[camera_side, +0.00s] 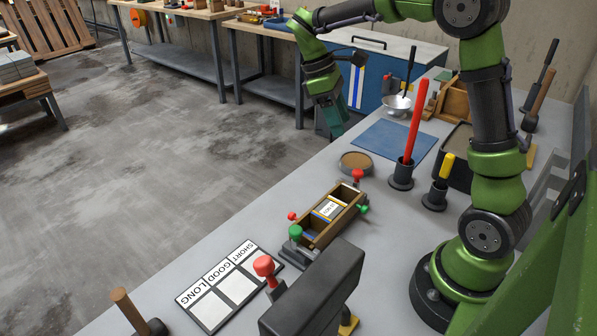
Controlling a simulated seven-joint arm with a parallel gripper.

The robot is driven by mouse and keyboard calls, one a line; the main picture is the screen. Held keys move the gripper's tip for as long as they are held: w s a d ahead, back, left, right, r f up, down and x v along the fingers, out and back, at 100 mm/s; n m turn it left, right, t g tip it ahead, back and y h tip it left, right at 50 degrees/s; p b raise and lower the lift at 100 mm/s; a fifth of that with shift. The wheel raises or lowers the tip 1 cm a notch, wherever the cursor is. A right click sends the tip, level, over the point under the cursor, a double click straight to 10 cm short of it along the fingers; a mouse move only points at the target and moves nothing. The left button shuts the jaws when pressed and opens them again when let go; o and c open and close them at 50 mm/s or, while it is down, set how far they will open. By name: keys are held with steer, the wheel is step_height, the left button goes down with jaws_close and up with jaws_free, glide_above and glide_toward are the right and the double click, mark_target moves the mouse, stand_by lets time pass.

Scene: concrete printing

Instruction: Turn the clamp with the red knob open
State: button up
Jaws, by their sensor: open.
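Several red knobs show. A large red knob (265,266) stands upright on a dark clamp-like fitting by the front of the bench, beside a dark block. A smaller red knob (357,175) is at the far end of a wooden mould box (333,217), and another red knob (292,216) is at its left side. I cannot tell for certain which belongs to the clamp. A green knob (295,232) stands at the box's near end, and another green knob (363,209) is at its right side. My gripper (334,122) is open, high above the bench's far left edge, apart from all knobs.
A white board reading SHORT, GOOD, LONG (229,286) lies at the left edge. A round brown dish (356,162) and blue mat (397,140) lie beyond the box. A tall red handle (416,120) and a yellow handle (447,166) stand in holders to the right.

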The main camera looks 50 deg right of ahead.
mark_target(357, 171)
steer(key=x, duration=1.3)
jaws_close()
